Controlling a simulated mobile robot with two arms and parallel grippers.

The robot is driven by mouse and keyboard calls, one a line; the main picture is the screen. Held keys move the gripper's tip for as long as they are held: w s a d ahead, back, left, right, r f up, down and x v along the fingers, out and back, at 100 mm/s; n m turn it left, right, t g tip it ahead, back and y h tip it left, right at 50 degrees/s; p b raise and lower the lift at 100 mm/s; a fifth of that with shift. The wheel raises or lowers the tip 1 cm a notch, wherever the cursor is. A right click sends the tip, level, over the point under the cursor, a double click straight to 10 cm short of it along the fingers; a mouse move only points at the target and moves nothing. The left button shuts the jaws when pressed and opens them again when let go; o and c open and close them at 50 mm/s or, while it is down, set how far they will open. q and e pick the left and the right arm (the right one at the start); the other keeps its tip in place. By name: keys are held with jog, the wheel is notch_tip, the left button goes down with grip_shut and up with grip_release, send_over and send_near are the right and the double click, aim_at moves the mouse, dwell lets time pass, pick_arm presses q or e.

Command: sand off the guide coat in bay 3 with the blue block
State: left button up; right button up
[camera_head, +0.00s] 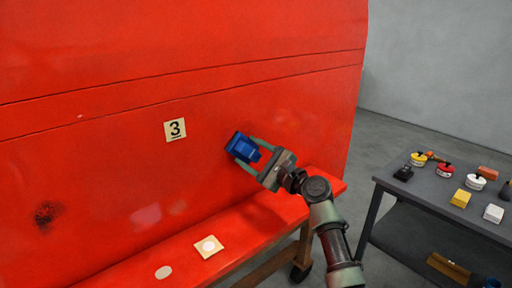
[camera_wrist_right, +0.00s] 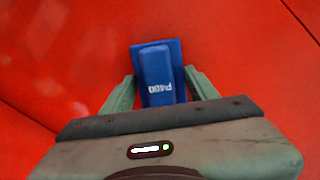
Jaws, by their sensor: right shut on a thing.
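The red nosecone panel (camera_head: 100,170) fills the left of the head view, with a label reading 3 (camera_head: 175,129) on it. A dark speckled patch (camera_head: 46,214) is on the panel at the lower left. My right gripper (camera_head: 252,150) is shut on the blue block (camera_head: 240,146), to the right of the label. In the right wrist view the block (camera_wrist_right: 157,78), marked P400, sits between the fingers of the gripper (camera_wrist_right: 160,92). It is close to the red surface; I cannot tell whether it touches. My left gripper is not in view.
A red ledge (camera_head: 250,232) runs below the panel, carrying a square pad with a white disc (camera_head: 209,246) and a pale disc (camera_head: 163,272). A grey cart (camera_head: 420,196) at right holds several tins and blocks, including a yellow block (camera_head: 460,198). Pinkish patches (camera_head: 146,216) mark the panel.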

jog(key=shift+s+a+r+p, duration=0.15)
jog(key=shift+s+a+p, duration=0.2)
jog(key=shift+s+a, duration=0.35)
jog(key=shift+s+a+p, duration=0.25)
jog(key=shift+a+p, duration=0.25)
jog(key=shift+s+a+p, duration=0.2)
jog(key=shift+a+p, duration=0.25)
jog(key=shift+s+a+p, duration=0.3)
jog(key=shift+s+a, duration=0.2)
jog(key=shift+a, duration=0.1)
jog(key=shift+d, duration=0.1)
jog(key=shift+s+d+p, duration=0.1)
jog(key=shift+d+p, duration=0.1)
jog(key=shift+p, duration=0.1)
jog(key=p, duration=0.3)
send_near(233, 153)
jog(key=shift+a+r, duration=0.25)
jog(key=shift+a, duration=0.85)
